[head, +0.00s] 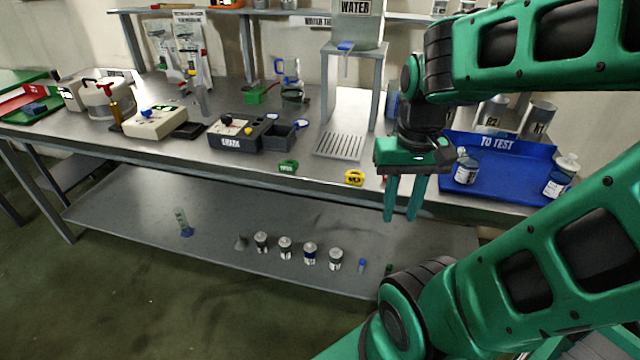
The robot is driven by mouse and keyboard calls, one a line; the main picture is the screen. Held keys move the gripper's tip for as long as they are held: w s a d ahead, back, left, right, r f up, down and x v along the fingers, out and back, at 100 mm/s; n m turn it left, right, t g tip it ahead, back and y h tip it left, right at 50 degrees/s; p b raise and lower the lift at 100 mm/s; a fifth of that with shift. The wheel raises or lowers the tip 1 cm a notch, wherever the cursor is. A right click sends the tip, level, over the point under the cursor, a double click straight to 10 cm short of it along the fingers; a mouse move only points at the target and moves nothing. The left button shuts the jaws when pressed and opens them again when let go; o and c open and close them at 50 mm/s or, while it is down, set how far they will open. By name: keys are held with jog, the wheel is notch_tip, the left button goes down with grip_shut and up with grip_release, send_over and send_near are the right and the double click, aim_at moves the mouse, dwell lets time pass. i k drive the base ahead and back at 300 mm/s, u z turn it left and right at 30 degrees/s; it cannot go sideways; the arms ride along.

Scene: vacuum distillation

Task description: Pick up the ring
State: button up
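A small yellow ring-like piece (354,177) lies at the front edge of the steel table (240,172). A similar small green piece (288,166) lies at the front edge to its left. I cannot tell for certain which of them is the ring. My gripper (401,215) points down at the table's front edge, to the right of the yellow piece and apart from it. Its two green fingers are parted, with nothing seen between them.
A blue "TO TEST" tray (505,150) with bottles stands at the right. A metal stand (376,85) carries a water container (357,25) behind. A dark-grey device (236,132) stands left. Several small jars stand on the lower shelf (130,195).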

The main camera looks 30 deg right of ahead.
aim_at(353, 179)
jog(key=u, duration=0.05)
jog(key=k, duration=1.25)
jog(key=z, duration=0.55)
jog(key=i, duration=1)
jog(key=u, duration=0.1)
